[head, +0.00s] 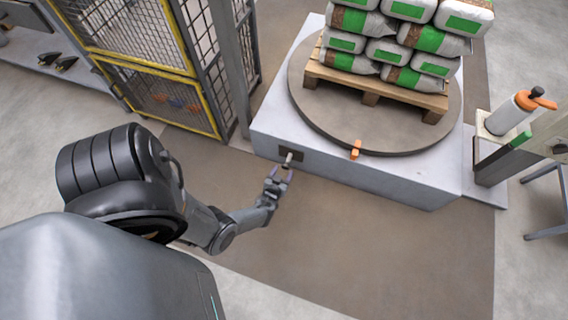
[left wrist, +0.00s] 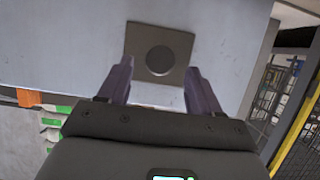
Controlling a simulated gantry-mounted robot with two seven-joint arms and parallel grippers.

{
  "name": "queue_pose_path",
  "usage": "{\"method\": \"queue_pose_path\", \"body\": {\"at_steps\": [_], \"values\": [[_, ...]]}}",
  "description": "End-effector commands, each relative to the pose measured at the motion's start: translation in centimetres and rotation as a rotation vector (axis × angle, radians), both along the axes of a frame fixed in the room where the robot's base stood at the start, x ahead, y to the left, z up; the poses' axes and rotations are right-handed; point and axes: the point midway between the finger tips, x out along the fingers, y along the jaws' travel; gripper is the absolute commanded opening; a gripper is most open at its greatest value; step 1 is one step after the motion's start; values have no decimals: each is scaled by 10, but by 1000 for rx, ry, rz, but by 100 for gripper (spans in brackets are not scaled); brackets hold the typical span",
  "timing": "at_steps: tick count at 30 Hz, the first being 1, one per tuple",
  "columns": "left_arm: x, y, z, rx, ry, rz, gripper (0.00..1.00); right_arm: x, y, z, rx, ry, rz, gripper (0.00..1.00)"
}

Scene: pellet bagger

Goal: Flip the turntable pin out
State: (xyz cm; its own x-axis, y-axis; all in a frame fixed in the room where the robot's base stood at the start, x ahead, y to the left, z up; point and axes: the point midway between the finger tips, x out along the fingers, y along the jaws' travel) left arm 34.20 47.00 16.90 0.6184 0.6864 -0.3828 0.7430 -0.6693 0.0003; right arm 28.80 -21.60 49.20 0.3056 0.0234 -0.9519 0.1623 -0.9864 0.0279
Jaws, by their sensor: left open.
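The turntable (head: 440,115) is a round grey-brown disc on a light grey base (head: 340,173). A dark square plate (head: 298,155) is on the base's front face, and a short pale pin (head: 288,158) sticks out from it. In the left wrist view the plate (left wrist: 132,45) carries a dark round disc, with a pale piece (left wrist: 158,95) below it that may be the pin. My left gripper (head: 280,172) is open in front of the plate, its fingers on either side of the pale piece. I cannot tell whether they touch it. My right gripper is out of view.
A pallet (head: 375,88) stacked with green-and-white bags stands on the turntable, with an orange tab (head: 356,150) at the disc's front edge. A yellow-framed mesh fence (head: 165,100) stands left. A post with an orange-and-white cylinder (head: 508,115) stands right. The floor in front is clear.

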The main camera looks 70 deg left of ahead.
Motion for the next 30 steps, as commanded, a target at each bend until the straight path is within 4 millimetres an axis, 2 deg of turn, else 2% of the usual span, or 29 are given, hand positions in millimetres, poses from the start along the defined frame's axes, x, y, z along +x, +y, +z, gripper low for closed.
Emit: {"method": "queue_pose_path", "body": {"at_steps": [1, 3, 13, 19, 30], "values": [[-6, -7, 9, -1, 1, 0, 64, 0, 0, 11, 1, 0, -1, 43], [-14, -16, 14, -1, 1, 0, 64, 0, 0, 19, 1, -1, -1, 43], [-44, -49, 30, 0, 0, 0, 64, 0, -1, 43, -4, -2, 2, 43], [-51, -57, 33, 1, -1, 0, 64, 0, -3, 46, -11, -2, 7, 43], [-52, -58, 32, 1, -1, 0, 64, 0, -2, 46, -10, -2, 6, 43]]}}
